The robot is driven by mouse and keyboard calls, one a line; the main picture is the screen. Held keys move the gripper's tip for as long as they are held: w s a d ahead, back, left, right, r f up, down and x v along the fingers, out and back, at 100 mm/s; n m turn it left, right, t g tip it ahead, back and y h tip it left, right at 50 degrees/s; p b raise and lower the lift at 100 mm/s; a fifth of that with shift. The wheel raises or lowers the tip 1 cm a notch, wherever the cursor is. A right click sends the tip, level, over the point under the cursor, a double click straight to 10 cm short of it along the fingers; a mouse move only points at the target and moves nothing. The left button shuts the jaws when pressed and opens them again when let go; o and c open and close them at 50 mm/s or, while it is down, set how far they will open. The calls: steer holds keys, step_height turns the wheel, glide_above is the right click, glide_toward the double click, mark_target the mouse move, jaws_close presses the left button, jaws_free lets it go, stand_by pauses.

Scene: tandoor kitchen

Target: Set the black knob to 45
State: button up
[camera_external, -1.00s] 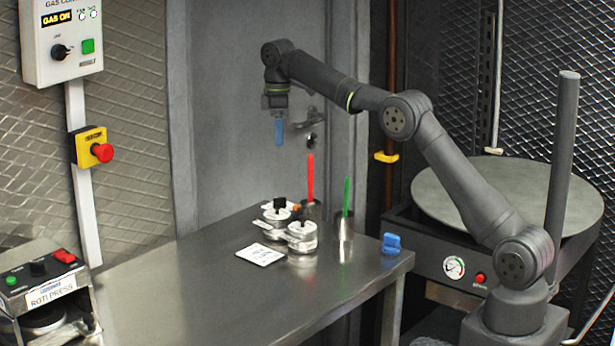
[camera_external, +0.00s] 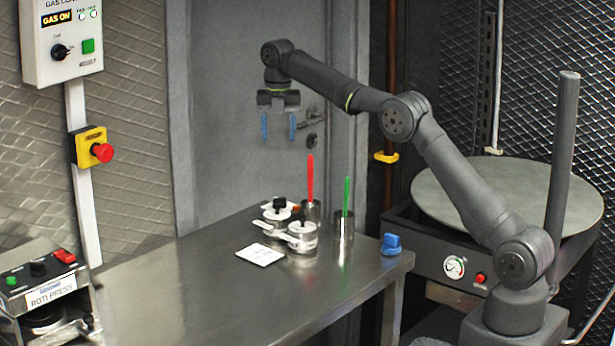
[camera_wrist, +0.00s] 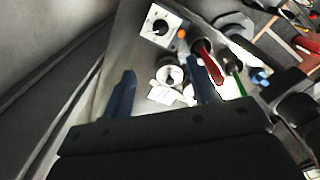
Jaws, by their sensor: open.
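My gripper (camera_external: 279,134) points down, open and empty, high above the back of the steel table. Its two blue fingers stand apart, and they also show in the wrist view (camera_wrist: 163,67). Below it, a black knob (camera_external: 279,203) stands on a white dial at the back of the table. It shows in the wrist view as a black knob (camera_wrist: 160,27) on a square white plate. Other black knobs are on the gas control box (camera_external: 60,51) and the roti press (camera_external: 38,268). Scale numbers are too small to read.
White-lidded tins (camera_external: 301,236) and a white card (camera_external: 260,254) lie in front of the dial. Steel cups with a red stick (camera_external: 310,178) and a green stick (camera_external: 347,196) stand to its right. A blue valve (camera_external: 391,244) is at the table's right edge. The table's front is clear.

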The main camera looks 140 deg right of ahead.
mark_target(280, 202)
step_height(280, 202, down, 17)
steer(key=shift+f, duration=0.2)
stand_by(0.4)
steer(key=c, duration=1)
